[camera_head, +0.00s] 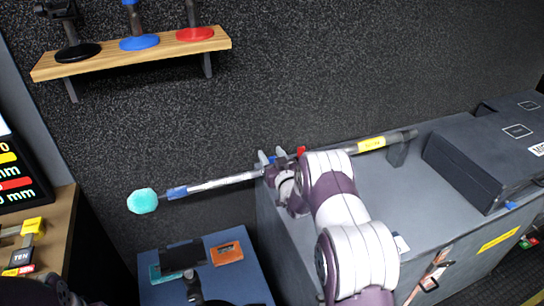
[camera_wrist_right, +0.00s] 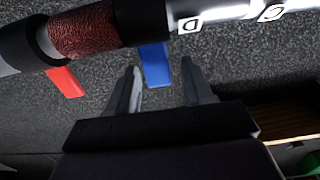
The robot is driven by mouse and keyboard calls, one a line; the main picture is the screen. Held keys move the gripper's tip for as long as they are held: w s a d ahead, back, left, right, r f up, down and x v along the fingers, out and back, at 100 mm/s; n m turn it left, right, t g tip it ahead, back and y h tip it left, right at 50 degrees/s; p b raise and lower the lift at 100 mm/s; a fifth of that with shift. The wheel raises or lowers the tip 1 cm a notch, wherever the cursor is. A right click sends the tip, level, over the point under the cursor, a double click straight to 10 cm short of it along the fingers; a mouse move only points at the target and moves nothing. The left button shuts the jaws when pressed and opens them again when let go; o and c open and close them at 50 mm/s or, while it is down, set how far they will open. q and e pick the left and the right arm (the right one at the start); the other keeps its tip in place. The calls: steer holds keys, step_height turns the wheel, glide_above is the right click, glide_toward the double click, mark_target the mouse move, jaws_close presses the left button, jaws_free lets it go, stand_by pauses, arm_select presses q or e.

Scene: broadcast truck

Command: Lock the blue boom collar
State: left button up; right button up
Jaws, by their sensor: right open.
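The boom pole (camera_head: 225,181) runs across the head view, with a turquoise foam tip (camera_head: 142,201) at its left end. In the right wrist view the pole (camera_wrist_right: 205,18) crosses the top. A blue lever (camera_wrist_right: 155,66) hangs from the pole's black collar there, sticking out to the side of the pole. A red lever (camera_wrist_right: 65,82) is on another collar to its left; it also shows in the head view (camera_head: 301,151). My right gripper (camera_head: 271,155) is open, its fingers on either side of the blue lever's end, apparently without gripping it. My left gripper is not clearly in view.
The pole's right part rests on a holder (camera_head: 398,153) on a grey case (camera_head: 420,135). A dark box (camera_head: 480,160) stands at right. A blue case (camera_head: 230,285) with small items is below. A wooden shelf (camera_head: 130,58) is on the wall, upper left. The pole's left part overhangs free space.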

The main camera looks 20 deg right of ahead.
jaws_close()
steer(key=shift+w+r, duration=0.1)
steer(key=shift+r, duration=0.05)
steer(key=shift+w+f+g, duration=0.2)
steer(key=shift+w+g, duration=0.1)
steer(key=shift+g, duration=0.6)
jaws_free()
steer(key=shift+s, duration=0.1)
